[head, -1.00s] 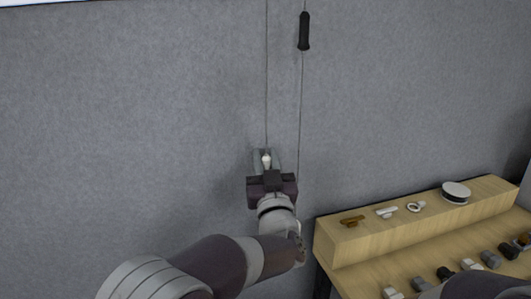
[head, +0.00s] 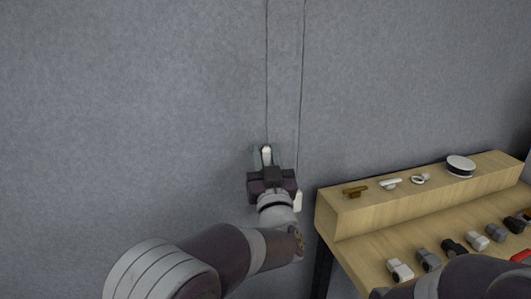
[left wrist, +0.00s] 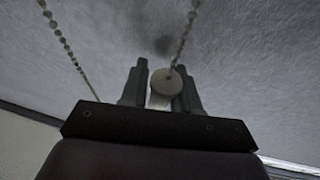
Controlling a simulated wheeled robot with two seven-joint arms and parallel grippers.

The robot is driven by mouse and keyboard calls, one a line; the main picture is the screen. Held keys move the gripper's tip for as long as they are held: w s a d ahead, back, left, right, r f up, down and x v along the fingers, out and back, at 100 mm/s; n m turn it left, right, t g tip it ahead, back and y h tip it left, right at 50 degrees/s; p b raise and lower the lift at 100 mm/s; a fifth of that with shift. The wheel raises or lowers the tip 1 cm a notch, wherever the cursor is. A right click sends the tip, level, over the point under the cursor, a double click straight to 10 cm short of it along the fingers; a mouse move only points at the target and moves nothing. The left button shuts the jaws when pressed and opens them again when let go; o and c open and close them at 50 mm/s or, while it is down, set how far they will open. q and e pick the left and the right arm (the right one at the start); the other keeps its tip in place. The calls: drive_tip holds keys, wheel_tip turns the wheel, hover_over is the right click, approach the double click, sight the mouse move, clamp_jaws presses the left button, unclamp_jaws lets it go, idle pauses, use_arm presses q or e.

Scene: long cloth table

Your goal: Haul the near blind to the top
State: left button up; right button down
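Two thin cords hang down the grey wall. The left cord (head: 267,80) runs down to my left gripper (head: 267,155). A pale knob (head: 267,154) sits between the fingers; in the left wrist view it is a round knob (left wrist: 166,84) at the end of a beaded cord (left wrist: 185,38), with a finger close on each side. The right cord (head: 302,80) runs down beside the gripper to a white end piece (head: 298,200). The blind itself is out of view. My right gripper is not in view; part of my right arm shows at the lower right.
A wooden stepped stand (head: 345,212) is to the right, close to my left forearm. Its top holds small fittings and a round white disc (head: 460,165); several small blocks lie on its lower step. The wall left of the cords is bare.

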use_arm(q)
drive_tip(key=shift+r, duration=0.2)
drive_tip(key=b+v, duration=0.1)
drive_tip(key=v, duration=1.1)
drive_tip(key=shift+s+f, duration=0.15)
drive_tip(key=shift+s, duration=0.25)
